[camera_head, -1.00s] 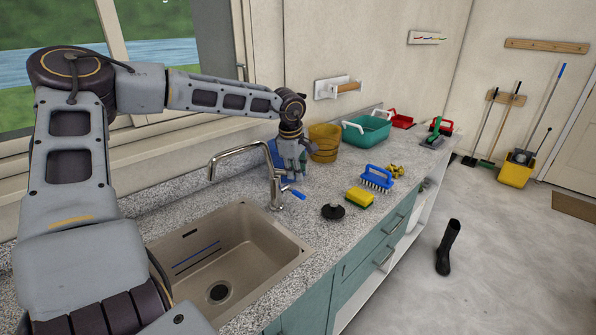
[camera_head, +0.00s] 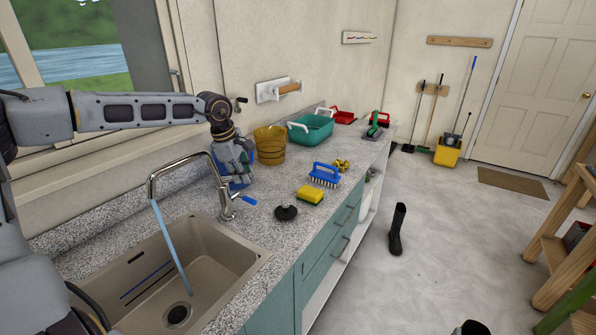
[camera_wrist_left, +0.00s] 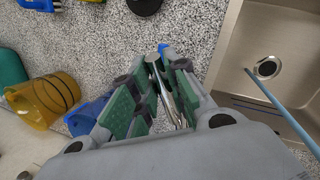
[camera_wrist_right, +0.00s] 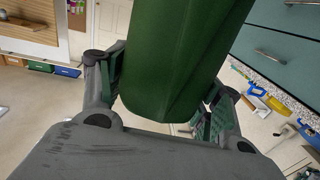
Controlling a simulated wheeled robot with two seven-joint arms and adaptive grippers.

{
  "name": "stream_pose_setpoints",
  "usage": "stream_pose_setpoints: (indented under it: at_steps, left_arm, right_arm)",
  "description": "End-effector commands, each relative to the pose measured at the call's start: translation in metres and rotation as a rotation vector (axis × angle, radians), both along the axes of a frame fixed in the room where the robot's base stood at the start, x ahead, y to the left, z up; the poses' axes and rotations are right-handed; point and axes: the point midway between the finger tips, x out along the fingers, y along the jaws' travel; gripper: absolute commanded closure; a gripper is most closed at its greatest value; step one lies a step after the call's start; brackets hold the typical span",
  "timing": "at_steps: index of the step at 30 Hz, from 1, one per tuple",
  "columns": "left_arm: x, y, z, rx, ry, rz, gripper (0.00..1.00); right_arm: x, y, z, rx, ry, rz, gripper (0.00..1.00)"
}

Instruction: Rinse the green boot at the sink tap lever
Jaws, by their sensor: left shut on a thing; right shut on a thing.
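The sink tap (camera_head: 215,185) is chrome with a blue-tipped lever (camera_head: 248,200). Water (camera_head: 170,245) runs from its spout into the beige sink (camera_head: 205,265). My left gripper (camera_head: 236,165) is down at the tap, behind the spout. In the left wrist view my left gripper (camera_wrist_left: 155,100) has the chrome tap between its fingers, with the blue lever tip (camera_wrist_left: 163,48) just beyond. The exact grip on the lever is partly hidden. In the right wrist view the green boot (camera_wrist_right: 180,60) is between the fingers of my right gripper (camera_wrist_right: 160,105), which is shut on it. The head view does not show this gripper clearly.
A yellow sponge (camera_head: 310,195), black plunger (camera_head: 286,212), blue brush (camera_head: 325,174), amber bucket (camera_head: 270,146) and teal basin (camera_head: 311,128) stand on the counter. A black boot (camera_head: 397,230) stands on the floor. A wooden rack (camera_head: 560,250) is at the right.

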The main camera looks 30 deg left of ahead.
Motion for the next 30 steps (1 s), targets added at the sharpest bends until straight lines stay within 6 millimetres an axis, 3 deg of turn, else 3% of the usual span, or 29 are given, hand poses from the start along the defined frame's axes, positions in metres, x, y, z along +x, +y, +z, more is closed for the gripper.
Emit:
stream_pose_setpoints:
  at_steps: [2,3,8,20,30]
  left_arm:
    - [0.001,0.000,0.001,0.002,-0.003,0.001,1.00]
    - [0.001,0.000,0.001,0.002,-0.003,0.001,0.80]
    - [0.001,0.000,0.001,0.002,-0.003,0.001,0.62]
    - [0.000,0.000,0.002,0.001,-0.001,0.000,0.62]
    - [-0.004,0.001,0.018,0.001,-0.003,0.000,0.62]
  right_arm:
    - [0.001,0.000,0.003,0.000,-0.006,0.000,1.00]
    - [0.001,0.000,0.003,0.000,-0.006,0.000,1.00]
    - [0.001,0.000,0.003,0.000,-0.006,0.000,1.00]
    - [0.001,0.000,0.003,0.000,-0.006,0.000,1.00]
    - [0.001,0.000,0.003,0.000,-0.006,0.000,1.00]
